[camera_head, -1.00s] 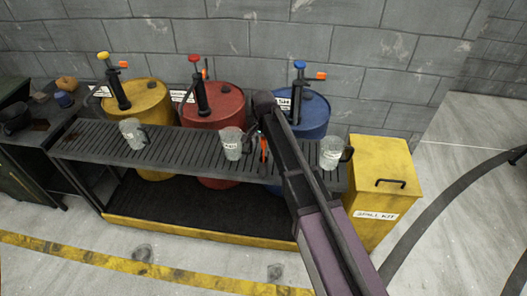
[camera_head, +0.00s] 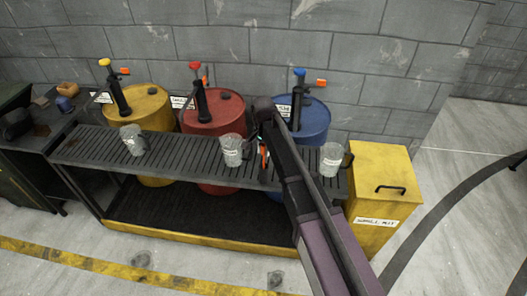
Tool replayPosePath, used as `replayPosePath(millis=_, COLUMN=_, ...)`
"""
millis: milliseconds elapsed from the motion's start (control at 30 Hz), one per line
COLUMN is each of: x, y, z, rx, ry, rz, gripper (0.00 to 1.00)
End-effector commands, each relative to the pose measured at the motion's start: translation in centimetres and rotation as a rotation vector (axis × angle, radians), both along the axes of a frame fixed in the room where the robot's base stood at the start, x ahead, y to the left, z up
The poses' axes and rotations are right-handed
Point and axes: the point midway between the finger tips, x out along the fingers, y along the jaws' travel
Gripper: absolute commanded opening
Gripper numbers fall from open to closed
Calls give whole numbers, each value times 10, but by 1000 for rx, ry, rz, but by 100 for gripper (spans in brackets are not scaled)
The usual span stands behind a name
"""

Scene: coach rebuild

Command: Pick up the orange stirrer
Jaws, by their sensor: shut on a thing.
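The orange stirrer (camera_head: 264,157) shows as a short upright orange piece just above the slatted rack (camera_head: 190,160), between the middle jug (camera_head: 231,151) and the right jug (camera_head: 331,160). My gripper (camera_head: 262,146) is shut on it. My own arm comes up from the lower right and hides much of the gripper. I cannot tell whether the stirrer's lower end touches the rack.
A third jug (camera_head: 133,140) stands on the rack at left. Behind are yellow (camera_head: 150,115), red (camera_head: 222,117) and blue (camera_head: 315,120) drums with hand pumps. A yellow spill-kit bin (camera_head: 372,180) stands at right. A dark bench (camera_head: 35,140) is at left.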

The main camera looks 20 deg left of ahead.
Motion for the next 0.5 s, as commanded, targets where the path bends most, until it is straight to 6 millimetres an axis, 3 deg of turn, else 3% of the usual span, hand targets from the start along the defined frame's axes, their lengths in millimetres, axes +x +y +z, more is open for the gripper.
replayPosePath(millis=500, x=0, y=0, z=42, rx=0, ry=0, rz=0, gripper=5)
